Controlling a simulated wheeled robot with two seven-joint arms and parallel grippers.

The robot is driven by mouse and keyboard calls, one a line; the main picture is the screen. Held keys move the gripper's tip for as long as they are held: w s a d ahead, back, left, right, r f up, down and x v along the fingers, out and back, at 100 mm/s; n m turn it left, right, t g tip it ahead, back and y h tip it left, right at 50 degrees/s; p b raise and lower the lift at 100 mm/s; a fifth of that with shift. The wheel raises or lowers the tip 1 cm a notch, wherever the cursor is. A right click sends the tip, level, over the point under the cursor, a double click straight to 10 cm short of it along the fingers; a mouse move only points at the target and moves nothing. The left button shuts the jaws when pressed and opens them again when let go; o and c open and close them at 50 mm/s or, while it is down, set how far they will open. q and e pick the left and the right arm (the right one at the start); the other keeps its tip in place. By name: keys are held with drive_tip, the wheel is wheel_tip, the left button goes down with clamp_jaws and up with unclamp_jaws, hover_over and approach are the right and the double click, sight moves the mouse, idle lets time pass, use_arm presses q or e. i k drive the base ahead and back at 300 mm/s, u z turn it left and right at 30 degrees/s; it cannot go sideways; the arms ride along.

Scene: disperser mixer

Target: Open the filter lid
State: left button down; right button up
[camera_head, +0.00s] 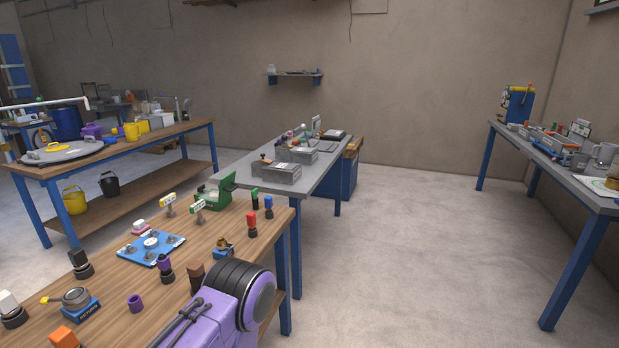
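I cannot tell for sure which thing is the filter lid. A small round metal pot with a flat top and a yellow handle (76,297) sits on a blue base at the front left of the near wooden table (110,268). A wide grey disc with a yellow piece on top (62,153) lies on the wooden table behind, at the left. Neither of my grippers is in view.
A purple body with a black ribbed drum (240,290) covers the near table's right front; I cannot tell if it is mine. Several small coloured parts and a blue plate (152,248) crowd that table. Grey tables stand behind and at right. Floor (420,250) between them is clear.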

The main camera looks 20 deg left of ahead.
sight(227, 184)
drive_tip(key=i, duration=3.25)
drive_tip(key=u, duration=2.1)
